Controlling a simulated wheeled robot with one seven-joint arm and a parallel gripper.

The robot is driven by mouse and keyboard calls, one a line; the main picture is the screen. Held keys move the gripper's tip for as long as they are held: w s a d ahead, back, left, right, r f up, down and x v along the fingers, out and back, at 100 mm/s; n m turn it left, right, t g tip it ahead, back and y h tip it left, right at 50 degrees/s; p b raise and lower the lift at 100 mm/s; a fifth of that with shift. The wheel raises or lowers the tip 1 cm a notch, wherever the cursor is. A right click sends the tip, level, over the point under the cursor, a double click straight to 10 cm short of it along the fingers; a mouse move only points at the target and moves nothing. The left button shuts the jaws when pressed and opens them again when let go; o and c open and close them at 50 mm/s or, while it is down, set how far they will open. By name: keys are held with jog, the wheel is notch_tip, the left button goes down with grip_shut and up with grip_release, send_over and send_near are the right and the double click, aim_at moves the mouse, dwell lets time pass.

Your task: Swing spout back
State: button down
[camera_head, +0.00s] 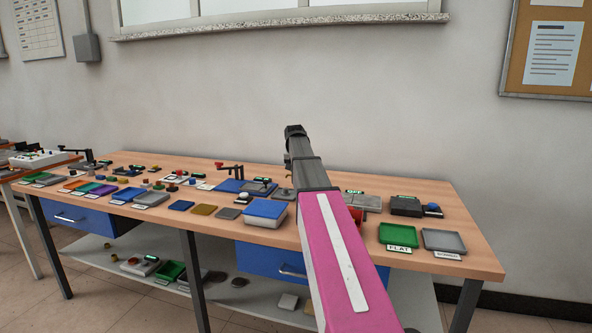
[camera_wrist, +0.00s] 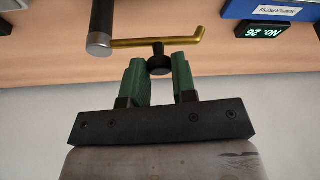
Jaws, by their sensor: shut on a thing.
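In the wrist view the spout is a thin brass tube (camera_wrist: 186,40) with an upturned right end. Its left end meets a dark upright cylinder (camera_wrist: 101,25) with a grey end. A small round black knob (camera_wrist: 159,66) hangs off the tube on a short stem. My gripper (camera_wrist: 159,72) has its two green fingers on either side of this knob and is shut on it. The tube itself lies just beyond the fingertips. In the head view my arm hides the gripper, and I cannot make out the spout there.
A wooden workbench (camera_head: 455,222) carries many trays, blocks and small devices. A green tray (camera_head: 398,236) and a grey tray (camera_head: 443,241) lie at its right end. In the wrist view a blue item and a "No. 26" label (camera_wrist: 265,30) are close to the tube's free end.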

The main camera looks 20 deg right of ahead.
jog(key=shift+w+d+m+g+h, duration=0.5)
jog(key=shift+d+m, duration=0.3)
jog(key=shift+m, duration=1.1)
jog(key=shift+w+d+m+g+h, duration=0.35)
jog(key=shift+w+d+m+g, duration=0.35)
jog(key=shift+m, duration=1.2)
jog(key=shift+w+d+m+g+h, duration=0.5)
jog(key=shift+d+m, duration=0.35)
jog(key=shift+m, duration=1.05)
jog(key=shift+s, duration=0.1)
jog(key=c, duration=0.9)
grip_release()
jog(key=shift+r, duration=0.1)
jog(key=v, duration=1)
jog(key=shift+a+r, duration=0.1)
jog(key=shift+r, duration=0.2)
